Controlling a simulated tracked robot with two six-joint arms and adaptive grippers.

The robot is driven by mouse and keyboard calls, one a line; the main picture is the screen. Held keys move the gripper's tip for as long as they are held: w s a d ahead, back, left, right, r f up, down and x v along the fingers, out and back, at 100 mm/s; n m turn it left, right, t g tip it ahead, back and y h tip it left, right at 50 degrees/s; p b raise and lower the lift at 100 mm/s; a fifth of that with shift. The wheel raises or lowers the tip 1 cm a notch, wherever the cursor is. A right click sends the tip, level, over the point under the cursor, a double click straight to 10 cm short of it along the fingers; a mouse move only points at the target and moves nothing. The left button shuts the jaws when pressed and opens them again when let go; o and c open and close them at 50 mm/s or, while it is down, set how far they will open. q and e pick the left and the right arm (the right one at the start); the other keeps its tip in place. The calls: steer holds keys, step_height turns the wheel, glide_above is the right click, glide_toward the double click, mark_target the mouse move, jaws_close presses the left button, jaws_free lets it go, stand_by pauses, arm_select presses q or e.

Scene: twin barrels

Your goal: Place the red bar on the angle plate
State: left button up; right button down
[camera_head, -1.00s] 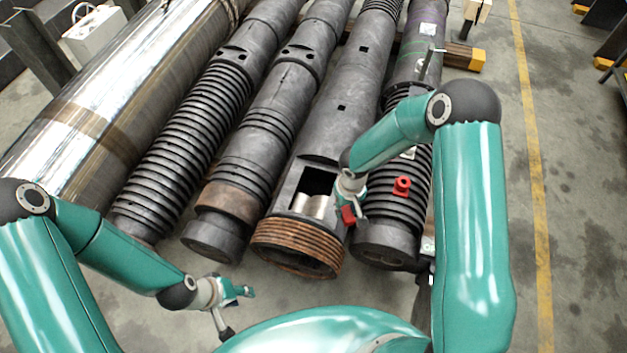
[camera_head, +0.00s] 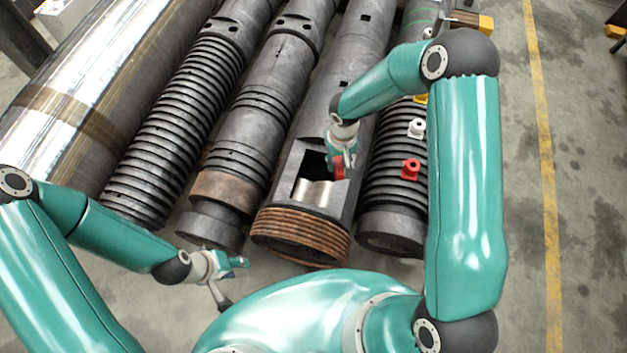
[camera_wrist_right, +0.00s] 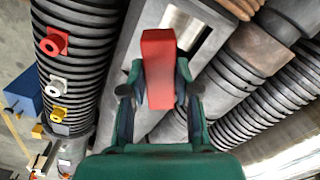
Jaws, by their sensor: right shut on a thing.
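The red bar (camera_wrist_right: 159,68) is between the fingers of my right gripper (camera_wrist_right: 159,95), which is shut on it. In the head view the bar (camera_head: 339,168) shows at the right edge of a rectangular opening in a dark barrel. Whether it touches the barrel is unclear. My left gripper (camera_head: 236,284) is open and empty, low in the head view, in front of the barrels. I cannot make out the angle plate for certain in either view.
The barrel's opening (camera_head: 313,192) shows shiny metal inside. Red (camera_head: 410,169) and white (camera_head: 416,128) fittings sit on the ribbed barrel (camera_head: 389,194) to its right. Other barrels and a large shiny cylinder (camera_head: 95,95) lie left. Bare floor (camera_head: 590,200) is at right.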

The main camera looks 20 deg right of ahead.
steer(key=w+a+f+m+b, duration=0.1)
steer(key=w+f+m+b, duration=0.35)
steer(key=b, duration=0.95)
steer(key=m+b, duration=0.1)
steer(key=b, duration=1)
glide_above(311, 191)
step_height(311, 191, down, 20)
steer(key=b, duration=0.5)
steer(key=shift+d+b, duration=0.1)
steer(key=shift+b, duration=0.25)
steer(key=shift+f, duration=0.2)
steer(key=c, duration=0.8)
jaws_free()
steer(key=shift+c, duration=0.2)
steer(key=shift+r, duration=0.15)
